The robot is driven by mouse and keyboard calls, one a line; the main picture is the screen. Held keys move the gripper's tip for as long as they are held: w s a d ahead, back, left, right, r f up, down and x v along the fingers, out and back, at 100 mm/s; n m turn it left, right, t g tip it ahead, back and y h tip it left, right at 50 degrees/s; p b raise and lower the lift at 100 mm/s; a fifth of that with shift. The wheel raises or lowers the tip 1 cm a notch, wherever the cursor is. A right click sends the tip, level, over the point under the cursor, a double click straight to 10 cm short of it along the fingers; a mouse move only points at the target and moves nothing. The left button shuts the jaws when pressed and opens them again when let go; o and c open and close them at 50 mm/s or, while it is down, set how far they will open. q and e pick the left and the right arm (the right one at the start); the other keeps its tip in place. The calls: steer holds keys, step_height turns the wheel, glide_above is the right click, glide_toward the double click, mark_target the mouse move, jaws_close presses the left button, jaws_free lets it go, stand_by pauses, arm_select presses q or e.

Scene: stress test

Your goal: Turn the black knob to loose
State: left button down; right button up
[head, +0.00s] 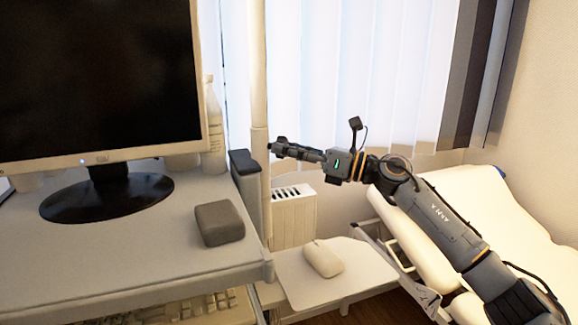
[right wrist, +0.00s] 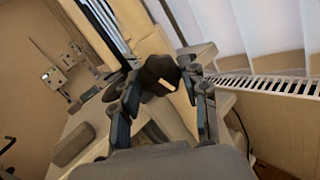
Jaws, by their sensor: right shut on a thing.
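The black knob (right wrist: 157,70) shows in the right wrist view between the fingertips of my right gripper (right wrist: 160,82), with a small pale mark on its face. My right gripper is shut on the knob, one finger on each side. In the head view my right gripper (head: 280,149) reaches in from the right and its tips are at the pale upright pole (head: 257,80). The knob is hard to tell from the dark fingers there. My left gripper is not in view.
A monitor (head: 95,75) and a grey box (head: 219,222) stand on the cart top (head: 130,255) at left. A computer mouse (head: 323,258) lies on a lower side shelf (head: 350,282). A radiator (head: 294,215) is behind the pole, and a cream reclining chair (head: 480,215) stands at right.

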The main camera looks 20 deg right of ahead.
steer(key=shift+f+n+b, duration=0.1)
steer(key=shift+n+b, duration=0.65)
steer(key=shift+n, duration=0.05)
steer(key=o, duration=1.1)
steer(key=v, duration=1.2)
steer(key=shift+w, duration=0.15)
